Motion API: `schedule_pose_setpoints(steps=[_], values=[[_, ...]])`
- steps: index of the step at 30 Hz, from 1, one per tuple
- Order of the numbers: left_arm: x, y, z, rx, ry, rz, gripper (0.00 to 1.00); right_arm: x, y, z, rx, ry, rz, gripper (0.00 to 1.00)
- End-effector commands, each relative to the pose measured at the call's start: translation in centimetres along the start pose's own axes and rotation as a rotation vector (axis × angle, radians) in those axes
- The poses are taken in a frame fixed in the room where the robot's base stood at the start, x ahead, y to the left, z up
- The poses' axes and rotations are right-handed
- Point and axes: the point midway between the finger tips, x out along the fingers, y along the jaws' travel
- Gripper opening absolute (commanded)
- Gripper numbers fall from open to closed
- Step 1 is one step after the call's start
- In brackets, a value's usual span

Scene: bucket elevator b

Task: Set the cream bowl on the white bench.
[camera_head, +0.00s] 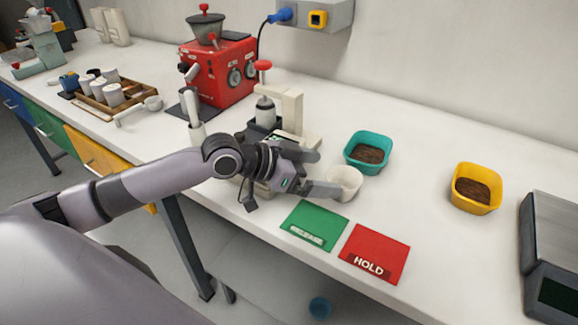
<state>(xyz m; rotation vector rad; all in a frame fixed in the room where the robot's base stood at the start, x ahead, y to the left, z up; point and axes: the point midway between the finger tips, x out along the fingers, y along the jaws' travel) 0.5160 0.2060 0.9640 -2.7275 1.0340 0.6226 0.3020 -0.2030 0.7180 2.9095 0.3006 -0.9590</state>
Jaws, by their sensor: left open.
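The cream bowl (347,179) is upright on or just above the white bench (420,172); contact beneath it is hard to make out. My left gripper (326,174) reaches in from the left, open, with its fingers at the bowl's left side. One finger crosses in front of the bowl's lower left wall, and I cannot tell whether it touches. My right gripper is not in view.
A teal bowl (357,165) and a yellow bowl (463,204), both with brown contents, stand nearby. Green (306,229) and red "HOLD" (380,240) cards lie in front. A scale (550,247) is at right. A white press (290,108) and red grinder (228,72) stand behind my arm.

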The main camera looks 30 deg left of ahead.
Motion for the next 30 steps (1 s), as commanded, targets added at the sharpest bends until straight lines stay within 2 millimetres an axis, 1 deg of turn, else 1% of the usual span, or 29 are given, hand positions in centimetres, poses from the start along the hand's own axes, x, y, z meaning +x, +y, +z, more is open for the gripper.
schedule_pose_setpoints(steps=[1,3,9,15,21,30], values=[[-0.9,0.0,0.2,0.002,-0.003,-0.001,1.00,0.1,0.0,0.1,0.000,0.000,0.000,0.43],[-1.9,0.1,0.2,0.003,-0.004,0.000,1.00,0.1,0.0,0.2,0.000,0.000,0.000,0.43],[-4.7,0.1,0.1,0.003,-0.004,0.000,1.00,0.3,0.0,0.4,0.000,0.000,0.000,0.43],[-6.6,0.0,0.1,0.000,-0.002,0.000,1.00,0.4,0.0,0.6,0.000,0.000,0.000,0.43],[-7.5,0.1,0.0,0.000,-0.002,0.001,1.00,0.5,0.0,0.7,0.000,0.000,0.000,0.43],[-7.6,0.1,0.0,0.001,0.000,0.001,1.00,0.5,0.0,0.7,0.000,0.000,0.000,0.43]])
